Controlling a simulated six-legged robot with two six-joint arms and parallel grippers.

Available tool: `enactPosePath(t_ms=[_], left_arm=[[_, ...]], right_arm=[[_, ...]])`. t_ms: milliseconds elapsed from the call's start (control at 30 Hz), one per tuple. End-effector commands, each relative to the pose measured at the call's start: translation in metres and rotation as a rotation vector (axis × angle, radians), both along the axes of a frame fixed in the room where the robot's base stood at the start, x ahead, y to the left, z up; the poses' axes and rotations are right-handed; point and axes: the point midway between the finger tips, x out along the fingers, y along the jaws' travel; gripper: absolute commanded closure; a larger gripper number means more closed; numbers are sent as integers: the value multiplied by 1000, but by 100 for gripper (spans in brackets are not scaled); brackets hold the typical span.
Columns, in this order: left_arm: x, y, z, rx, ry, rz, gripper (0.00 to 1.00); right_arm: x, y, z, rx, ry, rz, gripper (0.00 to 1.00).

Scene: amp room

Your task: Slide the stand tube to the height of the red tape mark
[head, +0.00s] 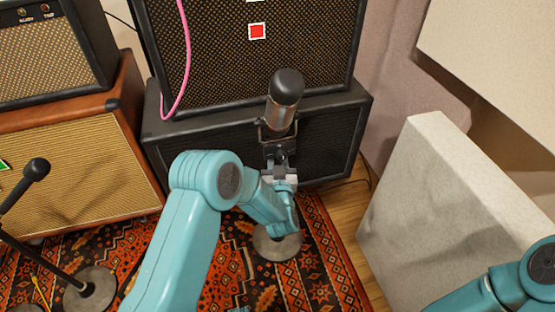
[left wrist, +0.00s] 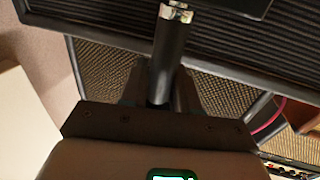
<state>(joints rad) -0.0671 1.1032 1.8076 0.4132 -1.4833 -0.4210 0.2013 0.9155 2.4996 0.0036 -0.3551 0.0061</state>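A dark microphone (head: 284,100) sits upright in a yoke on top of a stand, in front of the black speaker cabinets. The stand's round base (head: 277,243) rests on the patterned rug. A red square mark with a white border (head: 257,31) is on the upper cabinet's grille, higher in the picture than the microphone. My left gripper (head: 281,178) is at the stand just below the yoke. In the left wrist view the dark stand tube (left wrist: 162,70) lies between the two fingers with no clear gap, and a shiny collar (left wrist: 175,12) shows on it. My right gripper is out of view.
A brown amp (head: 80,165) with a smaller amp on top stands at left. Another microphone stand (head: 90,288) is at lower left. A pink cable (head: 187,60) hangs down the upper cabinet. A pale grey panel (head: 445,215) stands at right.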

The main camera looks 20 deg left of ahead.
Motion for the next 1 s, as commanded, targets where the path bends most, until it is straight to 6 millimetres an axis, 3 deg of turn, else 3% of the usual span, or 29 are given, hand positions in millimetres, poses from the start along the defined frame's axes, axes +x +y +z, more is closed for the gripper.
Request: enactPosePath(t_ms=[33,67,267,567,833,867,900,1000], left_arm=[[0,0,0,0,0,1,93],[0,0,0,0,0,1,100],[0,0,5,-1,-1,1,100],[1,1,55,2,-10,3,100],[1,1,54,2,-9,3,100],[1,1,54,2,-9,3,60],[1,0,53,2,-8,2,51],[0,0,52,1,-5,2,51]], right_arm=[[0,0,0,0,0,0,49],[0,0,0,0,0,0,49],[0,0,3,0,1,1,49],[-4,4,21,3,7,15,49],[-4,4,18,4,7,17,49],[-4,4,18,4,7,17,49],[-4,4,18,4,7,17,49],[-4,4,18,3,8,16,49]])
